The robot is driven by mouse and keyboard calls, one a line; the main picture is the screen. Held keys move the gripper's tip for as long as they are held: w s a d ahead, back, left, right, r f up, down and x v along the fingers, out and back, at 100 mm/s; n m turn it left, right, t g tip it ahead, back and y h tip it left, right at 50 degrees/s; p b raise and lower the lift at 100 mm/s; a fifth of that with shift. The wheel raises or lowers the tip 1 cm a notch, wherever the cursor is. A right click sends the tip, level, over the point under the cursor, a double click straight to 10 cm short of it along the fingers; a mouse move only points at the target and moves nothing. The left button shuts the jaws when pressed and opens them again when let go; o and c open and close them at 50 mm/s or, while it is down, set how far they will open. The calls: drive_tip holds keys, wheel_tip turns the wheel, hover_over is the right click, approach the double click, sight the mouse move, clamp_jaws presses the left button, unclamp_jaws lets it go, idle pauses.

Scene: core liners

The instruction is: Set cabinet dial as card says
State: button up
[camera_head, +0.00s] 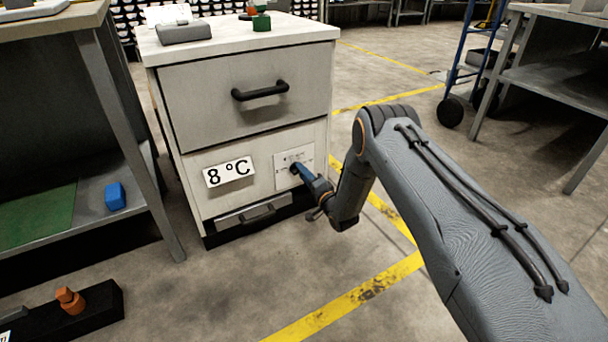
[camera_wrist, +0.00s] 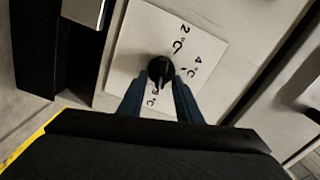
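The card (camera_head: 229,172) on the cabinet's lower front reads "8 °C". To its right is a white dial plate (camera_head: 293,160), also in the wrist view (camera_wrist: 207,45). There the black dial knob (camera_wrist: 160,67) sits on the plate, with "2 °C" and "4 °C" marks above and right of it. Another mark below the knob is partly hidden between my fingers. Which mark the knob points to is unclear. My gripper (camera_wrist: 160,80) has its two blue fingers apart, one on either side of the knob. Contact with the knob is unclear. In the head view my gripper (camera_head: 297,170) reaches the plate.
The pale cabinet (camera_head: 170,130) has a drawer with a black handle (camera_head: 260,90) above the dial and a low handle (camera_head: 258,213) below. A metal bench (camera_head: 130,190) stands close on the left. The floor to the right is open, with yellow lines.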

drive_tip(key=p+v, duration=0.3)
drive_tip(key=v, duration=0.4)
drive_tip(key=shift+s+d, duration=0.2)
drive_tip(key=shift+s, duration=0.15)
